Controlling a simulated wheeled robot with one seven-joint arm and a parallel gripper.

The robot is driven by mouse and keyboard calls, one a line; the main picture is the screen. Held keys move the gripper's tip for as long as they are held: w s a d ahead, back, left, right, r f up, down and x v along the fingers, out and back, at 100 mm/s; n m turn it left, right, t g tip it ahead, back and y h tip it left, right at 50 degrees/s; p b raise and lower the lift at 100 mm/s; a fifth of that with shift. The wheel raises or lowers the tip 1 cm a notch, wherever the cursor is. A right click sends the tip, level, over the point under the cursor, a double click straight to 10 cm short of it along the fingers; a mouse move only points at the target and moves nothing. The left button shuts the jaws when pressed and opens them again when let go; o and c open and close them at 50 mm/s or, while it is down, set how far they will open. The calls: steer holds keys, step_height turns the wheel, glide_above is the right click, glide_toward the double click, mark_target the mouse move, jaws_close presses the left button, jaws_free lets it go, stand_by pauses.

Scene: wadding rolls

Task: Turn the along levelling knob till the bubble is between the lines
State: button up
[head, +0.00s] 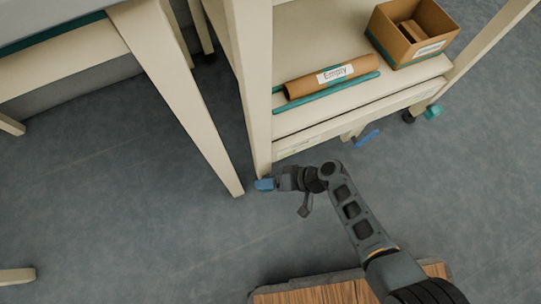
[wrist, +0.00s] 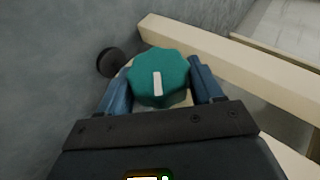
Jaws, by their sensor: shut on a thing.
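A teal scalloped knob (wrist: 175,72) with a white pointer mark sits low at a cream leg of the rack. My gripper (wrist: 157,80) has a blue finger on each side of it and is shut on it. The white mark points roughly toward my gripper's body in the wrist view. In the head view my gripper (head: 265,184) is low at the foot of the rack's near left leg, and this knob is hidden there. No bubble or lines can be made out in either view.
The cream rack (head: 259,110) holds a brown roll (head: 306,85) labelled "Empty" and a cardboard box (head: 390,40). Another teal knob (head: 432,111) is at its right leg. A blue piece (head: 367,138) shows below the shelf. A second cream frame (head: 185,95) stands close at left.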

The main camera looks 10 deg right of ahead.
steer(key=shift+y, duration=0.5)
steer(key=shift+f, duration=0.1)
steer(key=o, duration=1)
steer(key=p+v, duration=0.3)
steer(key=v, duration=0.5)
steer(key=shift+f, duration=0.15)
